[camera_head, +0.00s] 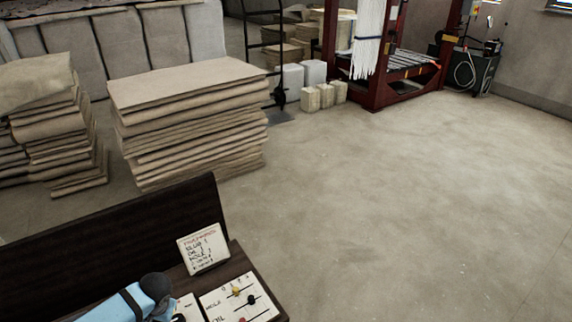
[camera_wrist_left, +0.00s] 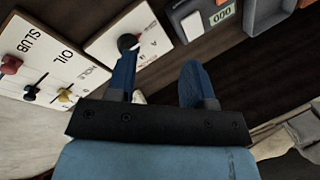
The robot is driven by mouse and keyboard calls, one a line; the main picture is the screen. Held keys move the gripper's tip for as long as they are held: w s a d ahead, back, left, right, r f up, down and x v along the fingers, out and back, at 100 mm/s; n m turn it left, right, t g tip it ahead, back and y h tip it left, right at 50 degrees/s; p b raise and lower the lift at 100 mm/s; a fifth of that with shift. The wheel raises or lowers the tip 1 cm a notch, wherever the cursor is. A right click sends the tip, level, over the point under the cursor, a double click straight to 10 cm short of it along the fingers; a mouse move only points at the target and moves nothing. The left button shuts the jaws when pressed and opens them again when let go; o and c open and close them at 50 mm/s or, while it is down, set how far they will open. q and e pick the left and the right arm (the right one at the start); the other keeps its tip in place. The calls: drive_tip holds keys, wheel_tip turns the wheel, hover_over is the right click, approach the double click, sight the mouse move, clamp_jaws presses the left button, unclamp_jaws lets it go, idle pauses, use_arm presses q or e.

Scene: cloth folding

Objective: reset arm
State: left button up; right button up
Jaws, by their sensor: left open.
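My left gripper (camera_wrist_left: 160,68) shows two blue fingers spread apart, with nothing between them in the left wrist view. It is over a dark wooden bench (camera_head: 110,245) with label panels. In the head view my light blue left arm enters at the bottom left; its fingers cannot be made out there. A white panel with sliders (camera_head: 238,300) lies to the right of the arm; it also shows at the upper left in the left wrist view (camera_wrist_left: 50,50). My right gripper is not in view.
A white handwritten card (camera_head: 203,248) leans against the bench's back board. A tall stack of folded cloth (camera_head: 190,125) stands beyond it, with another stack (camera_head: 50,130) to its left. A red frame machine (camera_head: 385,60) stands at the back. The floor at right is clear.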

use_arm(q)
drive_tip(key=s+d+f+m+t+h, duration=0.3)
drive_tip(key=s+d+t, duration=0.1)
drive_tip(key=s, duration=0.4)
drive_tip(key=s+r+m+t+h, duration=0.4)
drive_tip(key=s+r+t, duration=0.2)
drive_tip(key=s+r, duration=0.3)
drive_tip(key=w+d+r+n, duration=0.1)
drive_tip(key=d+n, duration=0.4)
drive_tip(key=d, duration=0.7)
wheel_tip(320, 180, up, 16)
drive_tip(key=p, duration=2)
drive_tip(key=shift+s+a+f+t, duration=0.2)
drive_tip(key=shift+s+a+t, duration=0.1)
drive_tip(key=shift+t, duration=0.1)
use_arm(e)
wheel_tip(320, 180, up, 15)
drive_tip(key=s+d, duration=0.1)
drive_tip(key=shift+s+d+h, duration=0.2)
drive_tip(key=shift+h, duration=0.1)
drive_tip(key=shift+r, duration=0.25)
